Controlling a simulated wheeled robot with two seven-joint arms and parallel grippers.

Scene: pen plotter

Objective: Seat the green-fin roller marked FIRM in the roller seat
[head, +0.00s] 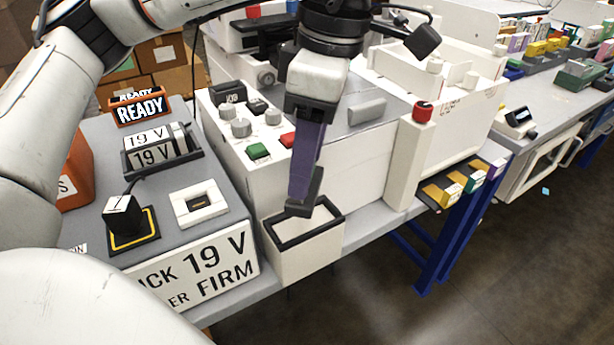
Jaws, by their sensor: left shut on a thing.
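My left gripper (303,205) points down over a white box with a black rim (270,232). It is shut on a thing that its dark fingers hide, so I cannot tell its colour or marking. On the right, below the white machine, blocks with yellow (438,195), teal-green (468,180) and purple (499,163) parts sit side by side at the bench edge. Their small labels are unreadable. I cannot make out the roller seat for certain. A white sign (205,268) at the front shows "19 V" and "FIRM". My right gripper is not in view.
The white machine (350,165) has a panel with knobs and a green button (258,151); a post with a red button (423,111) stands beside it. Left are an orange READY sign (140,109), a rack with 19 V blocks (165,167) and a black-and-yellow pad (137,246).

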